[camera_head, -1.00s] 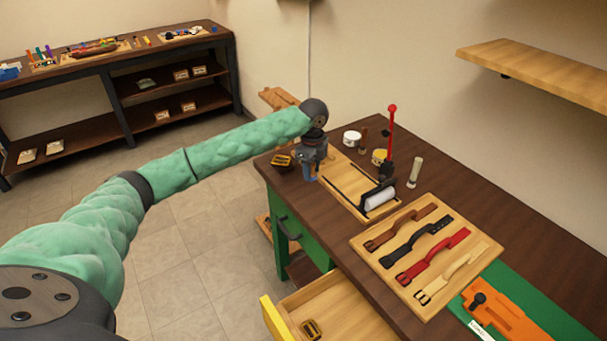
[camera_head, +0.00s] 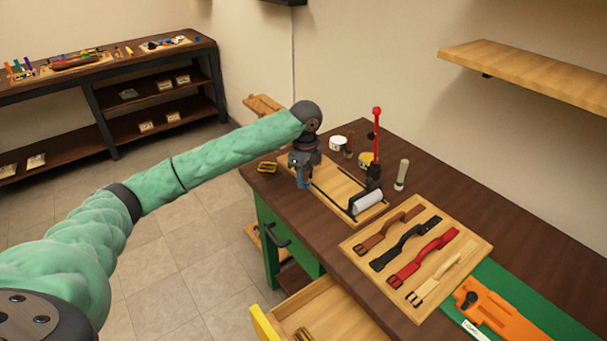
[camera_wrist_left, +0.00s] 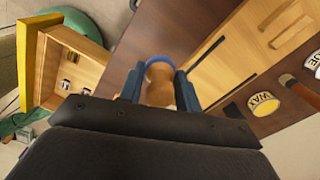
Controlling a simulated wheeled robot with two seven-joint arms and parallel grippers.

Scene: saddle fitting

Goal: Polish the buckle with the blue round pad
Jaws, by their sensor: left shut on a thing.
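My left gripper (camera_head: 303,180) points down over the near left part of the workbench. In the left wrist view its two blue fingers (camera_wrist_left: 160,88) are shut on the wooden handle of the blue round pad (camera_wrist_left: 160,61). The pad's blue rim shows beyond the handle; its face is hidden. A brass buckle (camera_head: 267,167) lies on the bench's left end, to the left of the gripper and apart from it. Another buckle (camera_head: 303,333) lies in the open drawer. My right gripper is not in view.
A wooden board with a roller (camera_head: 368,203) and a red-knobbed lever (camera_head: 377,135) stand right of the gripper. A strap board (camera_head: 345,243) lies nearer. White and yellow tins (camera_head: 337,142) stand behind. The drawer (camera_head: 335,307) juts out in front.

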